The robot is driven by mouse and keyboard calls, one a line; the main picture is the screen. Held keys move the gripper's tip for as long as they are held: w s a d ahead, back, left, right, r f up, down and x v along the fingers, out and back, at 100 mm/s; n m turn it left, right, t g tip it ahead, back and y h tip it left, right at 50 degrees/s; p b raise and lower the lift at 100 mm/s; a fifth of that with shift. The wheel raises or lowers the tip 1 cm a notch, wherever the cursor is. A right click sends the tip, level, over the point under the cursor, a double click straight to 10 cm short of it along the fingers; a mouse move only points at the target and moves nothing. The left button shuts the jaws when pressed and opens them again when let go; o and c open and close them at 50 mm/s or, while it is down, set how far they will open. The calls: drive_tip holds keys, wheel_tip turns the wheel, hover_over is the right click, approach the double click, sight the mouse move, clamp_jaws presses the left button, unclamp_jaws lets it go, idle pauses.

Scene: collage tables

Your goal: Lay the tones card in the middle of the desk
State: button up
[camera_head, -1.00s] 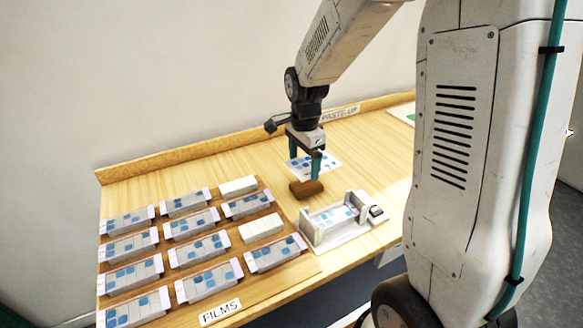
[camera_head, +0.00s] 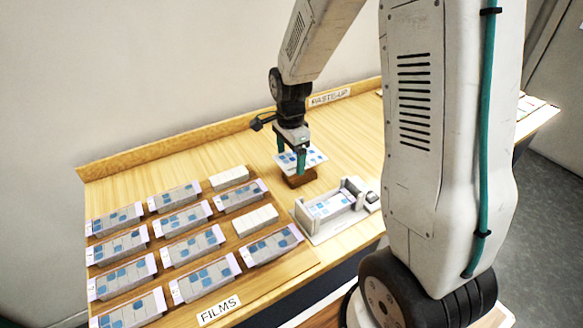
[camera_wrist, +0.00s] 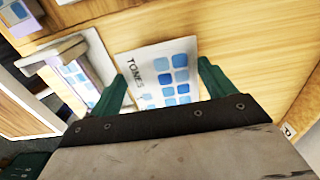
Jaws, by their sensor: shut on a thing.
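The tones card (camera_head: 316,158) is a white card with blue squares, in front of the wall on the light wood desk. In the wrist view its TONES lettering and blue squares show on the card (camera_wrist: 160,75) between my two green fingers. My gripper (camera_head: 292,158) points down and is shut on the card. A brown block (camera_head: 300,181) sits just below the card in the head view, partly hidden by it. I cannot tell whether the card touches the block. The wood desk (camera_head: 225,150) spreads around them.
A wooden board with rows of film strips (camera_head: 238,194) lies to the left, with a FILMS label (camera_head: 219,309). A white open-fronted holder (camera_head: 318,226) stands close on the right of the block. A PASTE-UP label (camera_head: 330,97) is on the back rail. The desk behind the card is bare.

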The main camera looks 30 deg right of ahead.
sight(290, 161)
drive_tip(key=shift+f, duration=2.2)
drive_tip(key=shift+f, duration=0.1)
drive_tip(key=shift+f, duration=0.4)
drive_tip(key=o, duration=0.9)
drive_tip(key=shift+c, duration=0.2)
drive_tip(key=shift+r, duration=0.15)
